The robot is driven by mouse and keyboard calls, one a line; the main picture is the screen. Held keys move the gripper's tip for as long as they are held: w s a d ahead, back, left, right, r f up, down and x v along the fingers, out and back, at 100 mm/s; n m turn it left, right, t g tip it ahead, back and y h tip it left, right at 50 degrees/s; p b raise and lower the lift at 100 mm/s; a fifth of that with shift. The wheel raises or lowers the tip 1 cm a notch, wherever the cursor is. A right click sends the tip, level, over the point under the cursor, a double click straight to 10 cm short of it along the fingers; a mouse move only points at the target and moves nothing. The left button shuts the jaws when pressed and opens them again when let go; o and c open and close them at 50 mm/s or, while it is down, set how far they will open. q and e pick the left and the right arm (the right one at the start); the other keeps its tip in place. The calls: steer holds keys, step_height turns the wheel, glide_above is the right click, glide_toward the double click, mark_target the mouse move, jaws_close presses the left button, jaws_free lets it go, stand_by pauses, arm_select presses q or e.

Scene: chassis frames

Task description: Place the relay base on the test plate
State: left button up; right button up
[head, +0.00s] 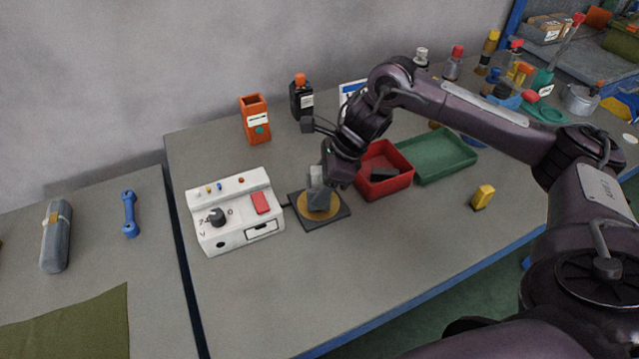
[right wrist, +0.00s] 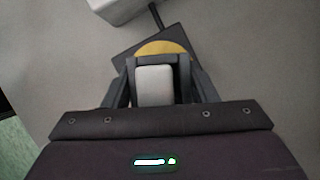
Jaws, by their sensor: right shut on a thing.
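The relay base (head: 316,193) is a small grey block in my right gripper (head: 324,186). The gripper is shut on it. In the head view the block is over the yellow disc of the dark square test plate (head: 335,221); I cannot tell whether it touches. In the right wrist view the relay base (right wrist: 154,86) is a pale block between the two fingers of my right gripper (right wrist: 160,66). The test plate (right wrist: 140,42) with its yellow disc lies beyond the fingertips, partly hidden by them. My left gripper is not in view.
A white control box (head: 235,212) stands left of the plate, joined by a cable. A red bin (head: 399,183) holding a dark item and a green tray (head: 455,150) stand to the right. A yellow block (head: 482,197) lies further right. The front of the table is clear.

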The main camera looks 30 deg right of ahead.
steer(key=shift+f, duration=0.3)
steer(key=shift+f, duration=0.15)
steer(key=o, duration=1.2)
